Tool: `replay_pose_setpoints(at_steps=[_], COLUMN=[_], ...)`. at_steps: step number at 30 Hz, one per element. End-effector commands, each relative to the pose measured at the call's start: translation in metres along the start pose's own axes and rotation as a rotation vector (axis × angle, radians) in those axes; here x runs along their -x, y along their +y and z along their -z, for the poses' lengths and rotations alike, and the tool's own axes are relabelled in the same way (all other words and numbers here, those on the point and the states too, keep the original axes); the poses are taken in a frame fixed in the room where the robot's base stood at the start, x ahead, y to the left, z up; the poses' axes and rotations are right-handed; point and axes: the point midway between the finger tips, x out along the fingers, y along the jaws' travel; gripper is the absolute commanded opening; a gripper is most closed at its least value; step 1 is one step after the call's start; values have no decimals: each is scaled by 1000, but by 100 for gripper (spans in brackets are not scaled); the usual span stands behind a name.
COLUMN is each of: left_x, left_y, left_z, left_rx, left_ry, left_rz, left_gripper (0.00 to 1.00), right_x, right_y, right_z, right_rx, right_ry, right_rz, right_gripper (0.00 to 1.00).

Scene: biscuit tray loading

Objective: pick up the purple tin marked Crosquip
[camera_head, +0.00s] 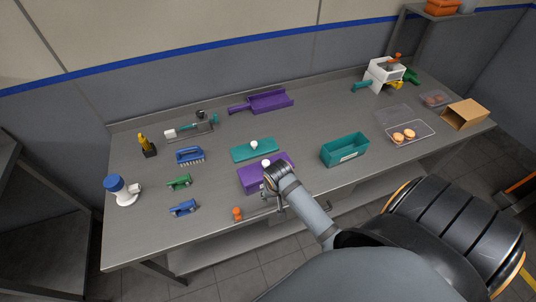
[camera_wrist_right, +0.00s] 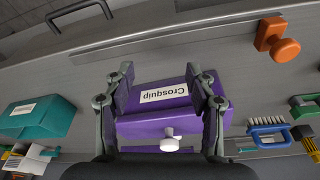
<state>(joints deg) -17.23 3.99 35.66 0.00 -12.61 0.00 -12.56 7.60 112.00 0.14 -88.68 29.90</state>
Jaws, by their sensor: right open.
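The purple tin (camera_head: 250,181) stands near the front edge of the table, partly hidden by my right gripper (camera_head: 274,182). In the right wrist view the tin (camera_wrist_right: 182,121) shows its white label reading Crosquip, and a white knob (camera_wrist_right: 169,142) shows on its purple top. My right gripper (camera_wrist_right: 161,88) is open there, with one finger over each end of the tin and the label between them. I cannot tell whether the fingers touch it. My left gripper is not in view.
A teal lid (camera_head: 247,154) with a white knob lies just behind the tin, and a teal open tin (camera_head: 344,152) stands to the right. An orange-knobbed item (camera_head: 237,213) is at the front edge.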

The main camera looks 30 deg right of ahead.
Motion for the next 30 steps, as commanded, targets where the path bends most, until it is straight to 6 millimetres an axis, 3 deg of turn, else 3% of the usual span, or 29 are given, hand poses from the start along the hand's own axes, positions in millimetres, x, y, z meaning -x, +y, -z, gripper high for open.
replay_pose_setpoints(at_steps=[8,15,17,23,26,30], left_x=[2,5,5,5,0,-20], left_y=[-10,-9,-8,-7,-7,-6], left_z=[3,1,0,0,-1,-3], left_rx=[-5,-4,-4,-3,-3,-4], left_ry=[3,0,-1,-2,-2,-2], left_rz=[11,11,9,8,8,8], left_gripper=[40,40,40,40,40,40], right_x=[21,72,85,98,92,72], right_y=[-12,-21,-23,-23,-23,-21], right_z=[64,134,145,156,154,150], right_rx=[-444,-989,-1102,-1230,-1228,-1227], right_ry=[-41,-69,-73,-77,-77,-76], right_rz=[-66,-164,-188,-219,-219,-218], right_gripper=[56,56,56,56,56,56])
